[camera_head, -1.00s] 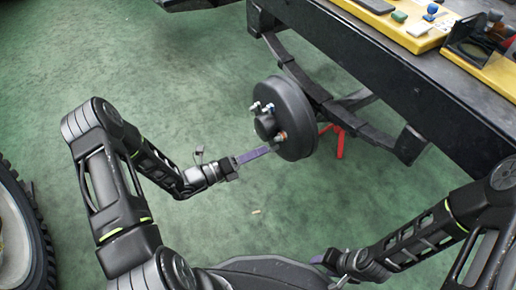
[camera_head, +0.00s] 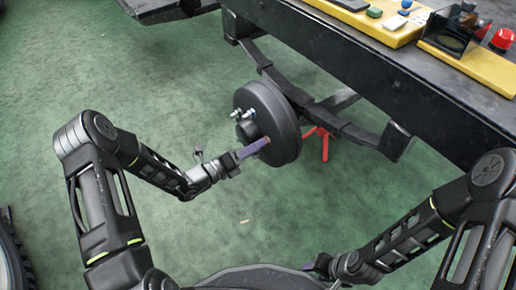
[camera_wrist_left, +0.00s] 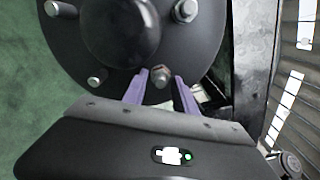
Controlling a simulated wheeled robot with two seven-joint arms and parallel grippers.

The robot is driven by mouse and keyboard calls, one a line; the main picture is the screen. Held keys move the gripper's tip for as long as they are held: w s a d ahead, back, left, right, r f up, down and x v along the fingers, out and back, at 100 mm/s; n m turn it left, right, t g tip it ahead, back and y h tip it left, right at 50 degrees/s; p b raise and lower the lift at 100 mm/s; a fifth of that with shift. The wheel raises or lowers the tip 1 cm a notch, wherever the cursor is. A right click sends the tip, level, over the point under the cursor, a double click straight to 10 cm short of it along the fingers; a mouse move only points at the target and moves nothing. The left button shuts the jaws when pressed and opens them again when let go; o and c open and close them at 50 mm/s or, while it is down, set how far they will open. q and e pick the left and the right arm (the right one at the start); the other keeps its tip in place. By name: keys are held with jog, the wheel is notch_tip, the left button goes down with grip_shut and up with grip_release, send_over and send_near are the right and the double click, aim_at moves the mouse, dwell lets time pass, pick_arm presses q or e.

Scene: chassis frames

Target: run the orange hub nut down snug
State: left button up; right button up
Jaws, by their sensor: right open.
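The hub drum (camera_head: 283,124) is dark and round, with a domed centre. In the left wrist view the drum (camera_wrist_left: 205,50) carries several studs around the dome. A brownish nut (camera_wrist_left: 161,73) sits on the lowest stud; its orange colour is weak there, and in the head view my gripper covers it. My left gripper (camera_head: 262,143) reaches the drum face from the left. In the left wrist view its purple fingers (camera_wrist_left: 161,80) are apart, one on each side of the nut, with gaps visible. My right gripper (camera_head: 310,266) is low, far from the drum, and open.
Bare studs (camera_head: 236,114) stick out of the drum near my left fingers. A dark chassis rail (camera_head: 400,90) runs along the right, with yellow trays (camera_head: 398,36) of small parts on top. A red stand (camera_head: 325,145) is behind the drum.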

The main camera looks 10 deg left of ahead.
pick_arm(q)
jog(key=shift+w+d, duration=0.35)
jog(key=shift+c, duration=0.4)
grip_shut()
